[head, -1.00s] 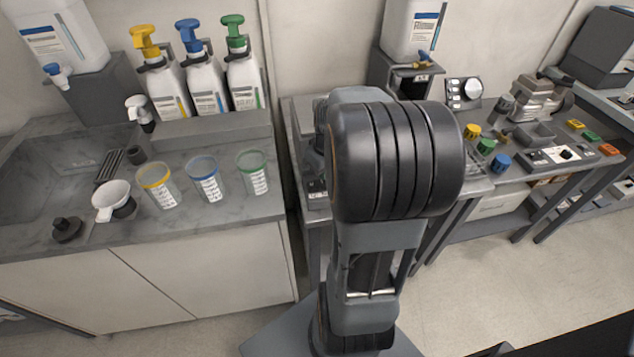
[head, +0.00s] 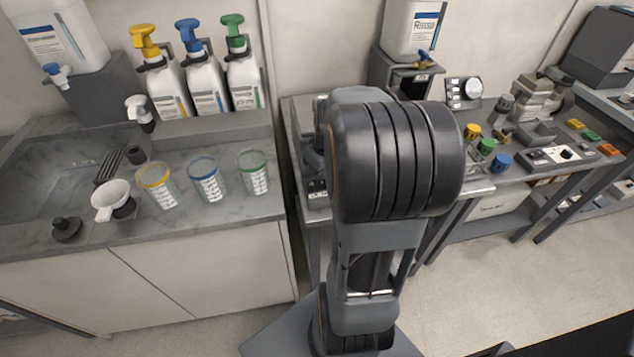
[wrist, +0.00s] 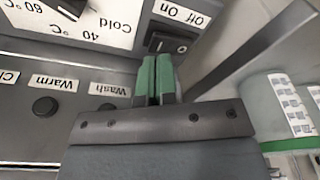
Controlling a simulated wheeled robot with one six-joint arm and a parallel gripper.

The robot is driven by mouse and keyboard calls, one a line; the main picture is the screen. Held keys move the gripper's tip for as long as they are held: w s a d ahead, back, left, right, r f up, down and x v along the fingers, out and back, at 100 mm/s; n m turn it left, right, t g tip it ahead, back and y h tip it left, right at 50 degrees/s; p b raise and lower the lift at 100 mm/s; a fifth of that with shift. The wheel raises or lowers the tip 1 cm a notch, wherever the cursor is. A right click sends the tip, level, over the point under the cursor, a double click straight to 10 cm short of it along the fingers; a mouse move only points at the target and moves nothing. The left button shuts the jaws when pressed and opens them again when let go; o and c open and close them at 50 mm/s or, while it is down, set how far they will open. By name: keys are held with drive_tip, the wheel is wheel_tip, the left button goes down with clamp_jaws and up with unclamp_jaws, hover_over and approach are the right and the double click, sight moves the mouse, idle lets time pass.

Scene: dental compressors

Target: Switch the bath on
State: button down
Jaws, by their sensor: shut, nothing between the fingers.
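The bath's control panel (wrist: 80,92) fills the left and middle of the wrist view, with its labels upside down. A dark rocker switch (wrist: 168,44) sits beside the "Off On" label. My gripper (wrist: 156,62) has green fingertips that are shut together with nothing held. The tips are just below the switch in the picture; I cannot tell whether they touch it. A temperature dial plate (wrist: 85,20) marked Cold, 40 °C and 60 °C is to the left. In the head view my arm hides the gripper and most of the bath.
Round buttons labelled Wash (wrist: 106,107) and Warm (wrist: 44,107) lie left of the fingers. A green-rimmed cup (head: 254,174) stands on the left counter with blue (head: 206,181) and yellow (head: 159,187) ones. A rinse canister (head: 412,28) stands behind my arm.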

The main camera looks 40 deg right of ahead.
drive_tip(key=shift+f+b, duration=0.9)
drive_tip(key=shift+f, duration=0.3)
idle(0.3)
drive_tip(key=shift+r, duration=0.1)
drive_tip(key=shift+r+p, duration=2.9)
drive_tip(key=shift+r, duration=0.6)
